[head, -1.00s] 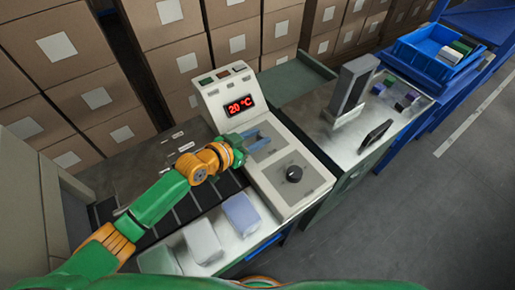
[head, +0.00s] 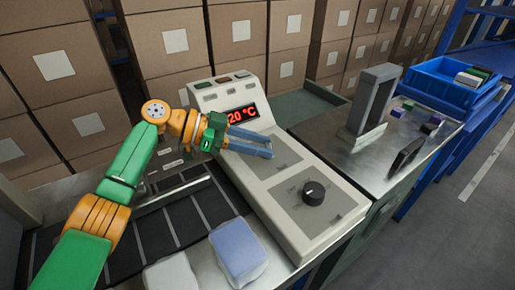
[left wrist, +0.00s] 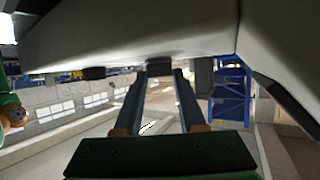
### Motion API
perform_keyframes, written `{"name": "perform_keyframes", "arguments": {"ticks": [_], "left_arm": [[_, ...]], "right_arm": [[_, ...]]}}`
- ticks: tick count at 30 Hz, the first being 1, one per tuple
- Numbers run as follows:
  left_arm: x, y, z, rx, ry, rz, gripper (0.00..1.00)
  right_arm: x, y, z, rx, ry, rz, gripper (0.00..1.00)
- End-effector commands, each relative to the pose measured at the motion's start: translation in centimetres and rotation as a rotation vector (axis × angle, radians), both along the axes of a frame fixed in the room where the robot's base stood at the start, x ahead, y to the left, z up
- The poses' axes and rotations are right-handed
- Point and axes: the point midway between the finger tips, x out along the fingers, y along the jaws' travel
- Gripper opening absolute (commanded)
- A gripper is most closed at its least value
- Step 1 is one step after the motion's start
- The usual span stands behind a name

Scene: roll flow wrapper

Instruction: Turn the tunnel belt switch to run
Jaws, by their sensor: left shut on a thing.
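The control panel (head: 262,200) is a sloped off-white box with a red "20 °C" display (head: 242,114). My left gripper (head: 271,149) lies low over the upper grey plate of the panel, with its blue-grey fingers pointing right. In the left wrist view its fingertips (left wrist: 160,70) close around a small dark switch (left wrist: 160,62) on the panel face. In the head view the fingers hide that switch. My right gripper is not in view.
A dark belt with slats (head: 140,245) runs left of the panel. A blue-white pack (head: 238,250) and a white pack (head: 172,273) lie in front. A grey upright frame (head: 370,100) and a blue bin (head: 450,85) stand right. Stacked cartons fill the back.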

Motion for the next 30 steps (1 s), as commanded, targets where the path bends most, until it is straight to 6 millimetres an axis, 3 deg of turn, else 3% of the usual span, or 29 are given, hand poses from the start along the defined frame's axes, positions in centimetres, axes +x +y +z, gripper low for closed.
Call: {"name": "perform_keyframes", "arguments": {"ticks": [20,21,23,30], "left_arm": [[-0.05,-0.06,-0.40,0.008,0.006,-0.046,0.00],[-0.05,-0.05,-0.40,0.008,0.006,-0.046,0.51],[-0.03,-0.04,-0.36,0.007,0.005,-0.045,0.67],[0.03,-0.01,-0.20,0.005,0.003,-0.042,0.70]], "right_arm": [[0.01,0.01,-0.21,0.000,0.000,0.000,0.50],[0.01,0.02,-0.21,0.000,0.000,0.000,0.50],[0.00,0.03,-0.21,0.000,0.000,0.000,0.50],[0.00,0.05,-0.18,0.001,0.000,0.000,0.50]]}}
